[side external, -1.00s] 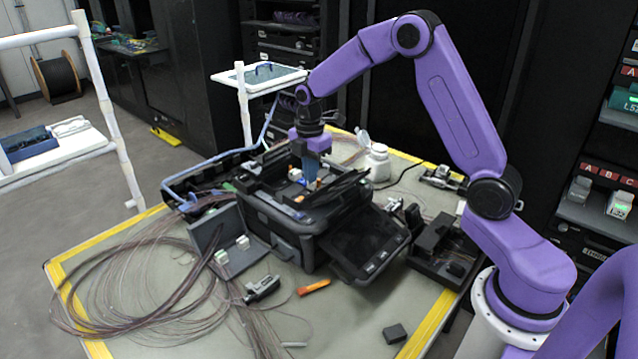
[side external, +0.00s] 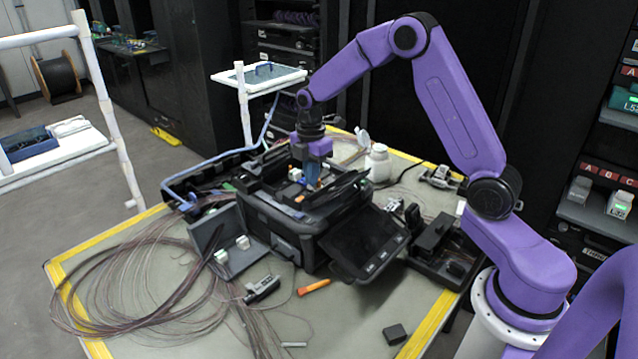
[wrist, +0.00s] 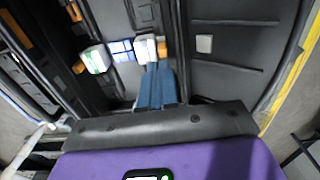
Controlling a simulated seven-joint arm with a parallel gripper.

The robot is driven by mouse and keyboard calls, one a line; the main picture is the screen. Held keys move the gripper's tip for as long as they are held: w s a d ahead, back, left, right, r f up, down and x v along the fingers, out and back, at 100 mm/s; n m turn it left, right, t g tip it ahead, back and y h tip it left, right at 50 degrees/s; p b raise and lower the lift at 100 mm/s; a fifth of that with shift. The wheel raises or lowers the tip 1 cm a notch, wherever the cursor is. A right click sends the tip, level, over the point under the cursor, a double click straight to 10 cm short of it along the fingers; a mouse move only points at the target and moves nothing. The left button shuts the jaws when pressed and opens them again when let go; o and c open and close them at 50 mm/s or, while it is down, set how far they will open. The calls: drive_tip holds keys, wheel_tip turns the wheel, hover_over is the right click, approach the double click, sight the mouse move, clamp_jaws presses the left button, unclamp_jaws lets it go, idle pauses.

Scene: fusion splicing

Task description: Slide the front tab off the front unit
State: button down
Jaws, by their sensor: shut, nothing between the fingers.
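The black fusion splicer (side external: 300,225) sits open on the table, with small white and orange parts inside it. My gripper (side external: 313,186) points down into it, its blue fingers together and empty. In the wrist view the fingertips (wrist: 153,66) are right at a white tab (wrist: 146,50) with an orange piece (wrist: 162,48) beside it; whether they touch it I cannot tell. A second white tab (wrist: 95,58) with a green mark lies to the left. Which of these is the front tab, and on which unit, is not clear; the fingers hide part of the area.
The splicer's raised dark lid (side external: 337,190) stands close right of my fingers, and its screen (side external: 362,240) tilts out in front. Fibre coils (side external: 130,290) cover the table's left side. A white bottle (side external: 377,163) stands behind. An orange tool (side external: 313,287) lies in front.

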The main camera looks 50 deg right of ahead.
drive_tip(key=shift+d, duration=1.25)
drive_tip(key=shift+r, duration=0.1)
drive_tip(key=shift+a+r, duration=0.2)
drive_tip(key=shift+r, duration=2.7)
drive_tip(key=s+a+r+m, duration=0.2)
drive_tip(key=s+a+r, duration=0.1)
drive_tip(key=s+a, duration=1.1)
drive_tip(key=s+d+f+m, duration=0.1)
drive_tip(key=s+d+m, duration=0.1)
drive_tip(key=s, duration=1.9)
drive_tip(key=shift+s+m, duration=0.35)
drive_tip(key=shift+m, duration=0.35)
